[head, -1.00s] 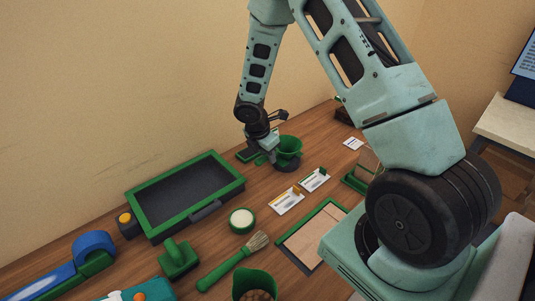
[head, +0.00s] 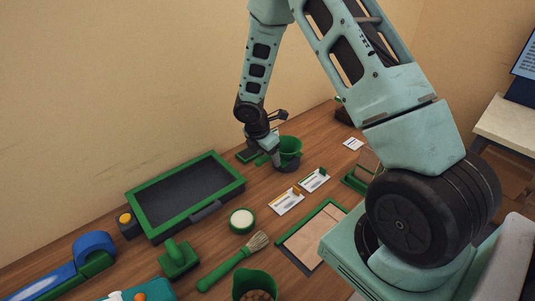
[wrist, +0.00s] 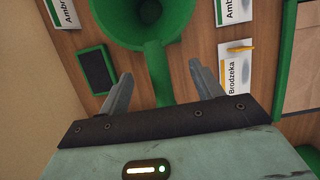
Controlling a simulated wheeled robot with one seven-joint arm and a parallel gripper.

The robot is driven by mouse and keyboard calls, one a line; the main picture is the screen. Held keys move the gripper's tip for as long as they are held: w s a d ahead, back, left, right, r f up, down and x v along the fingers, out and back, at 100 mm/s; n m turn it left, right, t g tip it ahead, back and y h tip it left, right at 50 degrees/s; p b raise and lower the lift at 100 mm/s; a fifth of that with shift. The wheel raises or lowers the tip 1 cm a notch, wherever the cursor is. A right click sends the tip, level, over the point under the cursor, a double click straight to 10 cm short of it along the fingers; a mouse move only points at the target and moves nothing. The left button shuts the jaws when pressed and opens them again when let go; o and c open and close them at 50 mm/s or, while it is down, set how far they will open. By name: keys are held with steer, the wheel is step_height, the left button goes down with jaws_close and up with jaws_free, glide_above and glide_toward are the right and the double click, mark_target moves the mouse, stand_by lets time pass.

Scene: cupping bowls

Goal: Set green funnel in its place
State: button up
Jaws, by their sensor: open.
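Whether the funnel is seated in the base is hard to see.
A small green-framed dark tile (wrist: 97,70) lies left of the handle in the wrist view. Label cards (head: 285,201) lie in front of the funnel. A large green-rimmed tray (head: 237,182), a brush (head: 232,262) and a round white-topped dish (head: 242,220) stand further left.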

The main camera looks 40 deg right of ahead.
steer(key=shift+p+v, duration=2.25)
steer(key=shift+v, duration=0.65)
steer(key=shift+r, duration=0.1)
steer(key=p+v, duration=0.5)
steer(key=v, duration=0.1)
steer(key=shift+a+r+p, duration=0.2)
steer(key=shift+r+p, duration=0.1)
steer(key=shift+r, duration=0.05)
